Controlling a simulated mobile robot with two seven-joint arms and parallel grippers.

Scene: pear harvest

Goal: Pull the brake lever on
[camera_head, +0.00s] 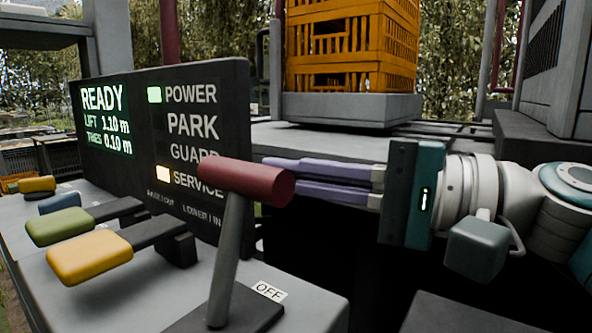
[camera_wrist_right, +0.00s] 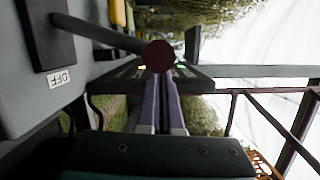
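The brake lever has a dark red cylindrical handle (camera_head: 245,182) on a grey shaft (camera_head: 226,255). It rises from a dark base, and a white OFF label (camera_head: 269,291) sits beside the base. In the right wrist view the red handle (camera_wrist_right: 159,56) shows end-on. My right gripper (camera_head: 295,176) comes in from the right with its purple fingers close together, shut with only a thin gap. The fingertips reach the handle's right end and are partly hidden behind it. The handle is not between the fingers, and I cannot tell if they touch. My left gripper is not in view.
A display panel (camera_head: 160,130) reads READY; its POWER and SERVICE lamps are lit, PARK shows no lamp. Yellow (camera_head: 90,257), green (camera_head: 58,227) and other levers stand left of the red one. An orange crate (camera_head: 350,45) stands behind on a grey platform.

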